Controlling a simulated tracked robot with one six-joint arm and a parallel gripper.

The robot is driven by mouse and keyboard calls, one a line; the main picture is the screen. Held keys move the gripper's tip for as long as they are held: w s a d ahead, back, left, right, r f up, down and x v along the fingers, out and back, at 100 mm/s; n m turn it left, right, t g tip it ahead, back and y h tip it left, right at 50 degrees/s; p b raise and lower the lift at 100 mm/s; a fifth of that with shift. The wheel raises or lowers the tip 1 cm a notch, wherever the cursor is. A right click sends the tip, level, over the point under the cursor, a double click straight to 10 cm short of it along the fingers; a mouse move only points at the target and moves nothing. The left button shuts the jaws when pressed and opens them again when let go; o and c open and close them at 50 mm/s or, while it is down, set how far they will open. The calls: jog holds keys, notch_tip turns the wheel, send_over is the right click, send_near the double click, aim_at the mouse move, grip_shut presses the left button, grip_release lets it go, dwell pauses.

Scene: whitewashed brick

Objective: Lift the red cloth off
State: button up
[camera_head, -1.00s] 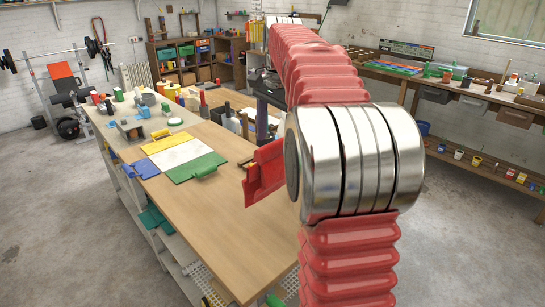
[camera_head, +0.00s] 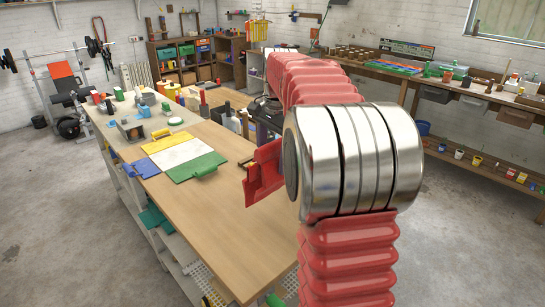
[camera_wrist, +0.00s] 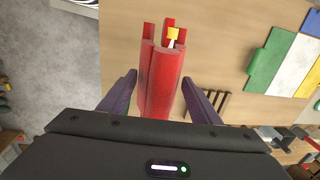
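The red cloth (camera_wrist: 159,80) shows in the wrist view as a long upright red shape with several raised folds. A small yellow piece with white below it (camera_wrist: 173,34) sits among the folds at its far end. In the head view the red cloth (camera_head: 264,172) shows on the table, partly hidden by my arm. My gripper (camera_wrist: 158,77) has its two purple fingers spread, one on each side of the cloth. I cannot tell whether they touch it. In the head view my gripper (camera_head: 267,125) is mostly hidden behind my arm.
Green, white and yellow panels (camera_head: 187,155) lie on the wooden table (camera_head: 215,225), with a blue panel (camera_head: 142,168) beside them. A dark slatted piece (camera_wrist: 212,103) lies close to the cloth. Bottles and tools stand behind. The table's near part is clear.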

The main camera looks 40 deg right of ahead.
jog(key=c, duration=1)
jog(key=shift+o, duration=0.2)
jog(key=shift+r, duration=5.05)
